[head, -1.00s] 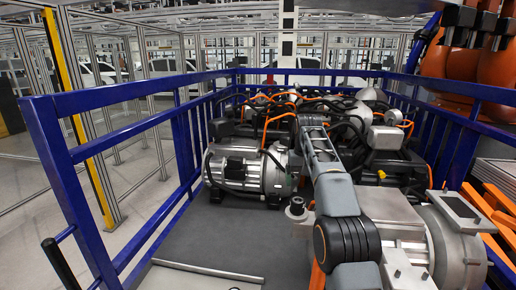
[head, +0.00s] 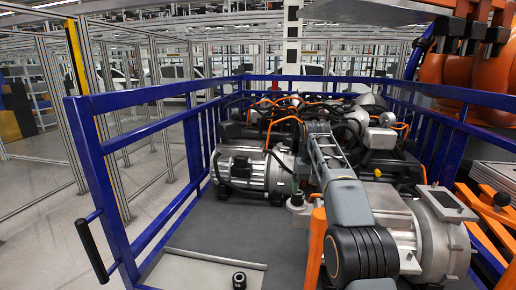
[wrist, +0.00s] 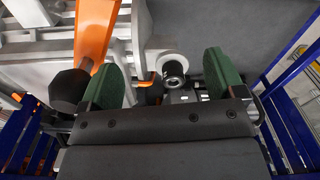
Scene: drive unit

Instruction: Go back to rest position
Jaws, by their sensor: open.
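My gripper (wrist: 160,80) shows in the wrist view with its two green-padded fingers spread wide apart and nothing held between them. A dark cylindrical part with a round light flange (wrist: 173,66) lies beyond and between the fingers in that view; I cannot tell its distance. In the head view my grey arm reaches forward over the drive unit (head: 395,225), a silver motor housing with cables.
A blue railed frame (head: 150,95) surrounds the drive unit. A small black cylinder (head: 239,280) stands on a light plate (head: 210,262) at the front. Orange bars (head: 490,215) are at the right. Dark floor (head: 235,225) inside the frame is mostly clear at the left.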

